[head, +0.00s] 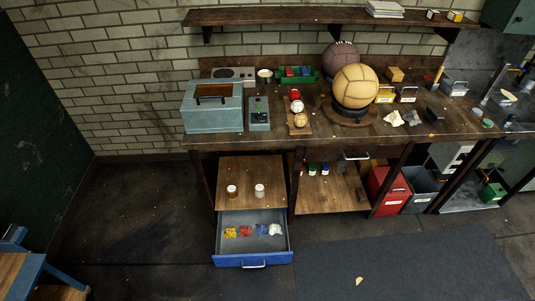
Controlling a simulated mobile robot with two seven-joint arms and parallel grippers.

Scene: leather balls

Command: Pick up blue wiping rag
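The blue wiping rag (262,230) lies crumpled in the open blue-fronted drawer (253,262) below the workbench. It sits between a red rag (245,231) on its left and a white rag (275,229) on its right. A yellow rag (230,232) is at the drawer's left. All are small in this view. Neither of my grippers shows in the head view.
The workbench (310,135) carries a blue-grey box (212,107), a tan ball (355,86) on a stand and small balls. Two small jars stand on a wooden shelf (245,172) behind the drawer. A dark mat (400,268) lies right of the drawer; floor to its left is clear.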

